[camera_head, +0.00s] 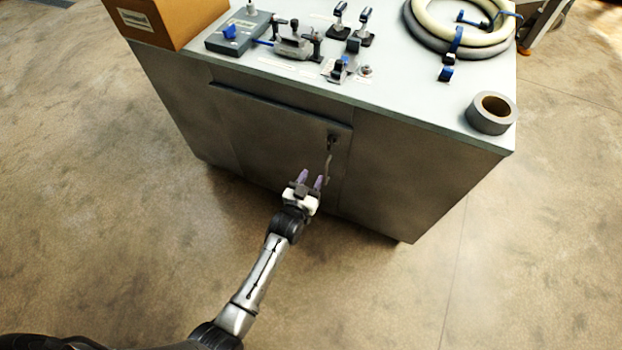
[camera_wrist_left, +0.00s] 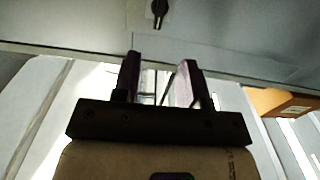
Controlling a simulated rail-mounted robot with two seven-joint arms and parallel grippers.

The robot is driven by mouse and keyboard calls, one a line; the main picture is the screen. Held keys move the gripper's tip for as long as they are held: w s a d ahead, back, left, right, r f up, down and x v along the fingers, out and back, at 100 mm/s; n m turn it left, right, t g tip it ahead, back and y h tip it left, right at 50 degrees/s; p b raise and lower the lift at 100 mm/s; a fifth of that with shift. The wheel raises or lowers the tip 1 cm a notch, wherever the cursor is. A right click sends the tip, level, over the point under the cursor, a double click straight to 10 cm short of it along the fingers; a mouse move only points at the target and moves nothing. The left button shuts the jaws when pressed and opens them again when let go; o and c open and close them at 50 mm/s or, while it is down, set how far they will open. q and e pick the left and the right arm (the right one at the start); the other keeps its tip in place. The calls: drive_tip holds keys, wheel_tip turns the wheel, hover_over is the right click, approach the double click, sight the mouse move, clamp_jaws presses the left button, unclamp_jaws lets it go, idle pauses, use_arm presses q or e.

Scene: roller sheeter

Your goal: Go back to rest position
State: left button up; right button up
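My left gripper (camera_head: 311,180) is in front of the grey metal cabinet (camera_head: 420,170) in the head view, below a dark latch (camera_head: 332,143) on its front. Its two purple-tinted fingers stand apart with nothing visible between them. In the left wrist view the fingers of the left gripper (camera_wrist_left: 160,78) are also spread. A dark latch or knob (camera_wrist_left: 159,10) shows beyond them on a grey panel. I cannot tell whether a fingertip touches the cabinet front. My right gripper is not in view.
On the cabinet top are a cardboard box (camera_head: 170,22), a roll of grey tape (camera_head: 491,114), coiled hoses (camera_head: 470,40), and several clamps and fittings around a grey clamp device (camera_head: 293,47). The concrete floor (camera_head: 100,230) is clear around the cabinet's left and front.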

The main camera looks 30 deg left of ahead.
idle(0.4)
use_arm(q)
wheel_tip(320, 180, down, 5)
drive_tip(key=s+g, duration=0.2)
drive_tip(key=g, duration=0.3)
drive_tip(key=s+r+m+g+p, duration=0.1)
drive_tip(key=s+r+g, duration=0.2)
drive_tip(key=s+r, duration=0.55)
drive_tip(key=s+r+m+g+p, duration=0.1)
drive_tip(key=s+r+g+p, duration=0.15)
drive_tip(key=s+r, duration=0.65)
drive_tip(key=s+a+f+g+p, duration=0.1)
drive_tip(key=s+f+g+p, duration=0.15)
drive_tip(key=s, duration=0.55)
drive_tip(key=s+a+f+g+p, duration=0.1)
drive_tip(key=s+f+g, duration=0.15)
drive_tip(key=s, duration=0.55)
wheel_tip(320, 180, up, 37)
drive_tip(key=t+p, duration=0.1)
drive_tip(key=p, duration=3.5)
drive_tip(key=shift+d+h, duration=0.2)
drive_tip(key=shift+h, duration=0.1)
drive_tip(key=shift+f, duration=0.1)
